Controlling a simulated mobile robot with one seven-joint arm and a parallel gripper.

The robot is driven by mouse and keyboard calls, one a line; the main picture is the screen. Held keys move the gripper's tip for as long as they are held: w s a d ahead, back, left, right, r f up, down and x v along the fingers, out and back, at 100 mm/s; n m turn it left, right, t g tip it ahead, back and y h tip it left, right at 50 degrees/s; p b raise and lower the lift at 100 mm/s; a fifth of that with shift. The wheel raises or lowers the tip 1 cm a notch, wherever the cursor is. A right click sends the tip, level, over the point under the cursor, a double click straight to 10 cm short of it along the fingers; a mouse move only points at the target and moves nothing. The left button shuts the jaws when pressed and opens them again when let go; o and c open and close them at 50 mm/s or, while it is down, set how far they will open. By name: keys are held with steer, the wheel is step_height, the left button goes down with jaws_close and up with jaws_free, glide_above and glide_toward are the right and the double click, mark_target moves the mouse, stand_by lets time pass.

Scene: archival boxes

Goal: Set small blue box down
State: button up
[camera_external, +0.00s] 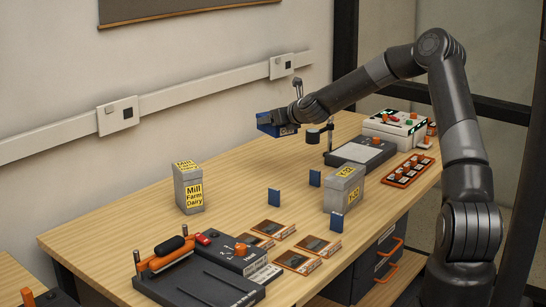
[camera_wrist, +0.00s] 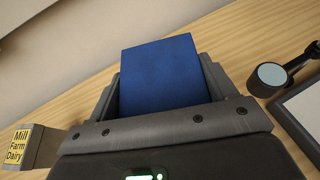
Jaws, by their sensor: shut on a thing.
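The small blue box (camera_wrist: 162,72) is held between the two fingers of my gripper (camera_wrist: 160,92) in the wrist view. In the external view my gripper (camera_external: 282,121) is over the far part of the wooden table (camera_external: 120,226), near the wall, with the blue box (camera_external: 270,126) at its end. The box appears to be above the tabletop; the exact gap under it cannot be told. My fingers lie along both sides of the box and hide part of it.
A grey Mill Farm Dairy box (camera_external: 188,190) stands to the left, another grey labelled box (camera_external: 343,188) nearer right. Small blue upright pieces (camera_external: 274,197) and flat framed items (camera_external: 296,261) lie in front. A lamp-like stand (camera_external: 328,135) is close right of my gripper. Bare wood lies below it.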

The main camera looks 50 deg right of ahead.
steer(key=w+a+f+n+y, duration=0.1)
steer(key=w+a+n+y, duration=0.25)
steer(key=a, duration=0.85)
steer(key=w+a+n+y, duration=0.3)
steer(key=a+y, duration=0.1)
steer(key=a, duration=0.8)
steer(key=s+a+r+n+g+y, duration=0.1)
steer(key=a+n+y, duration=0.2)
steer(key=a, duration=0.8)
steer(key=s+a+n+g+y, duration=0.1)
steer(key=a+n+g+y, duration=0.15)
steer(key=a, duration=0.75)
steer(key=shift+n+t+y, duration=0.25)
steer(key=shift+n+y, duration=0.15)
steer(key=shift+y, duration=0.1)
steer(key=w+a+f, duration=0.1)
steer(key=a+f, duration=0.2)
steer(key=a, duration=0.1)
steer(key=w+a+f, duration=0.1)
steer(key=a+f, duration=0.3)
steer(key=w+a+f, duration=0.1)
steer(key=a+f, duration=0.3)
steer(key=shift+f, duration=0.15)
steer(key=shift+a+f, duration=0.15)
steer(key=shift+f, duration=1.95)
steer(key=shift+f, duration=0.15)
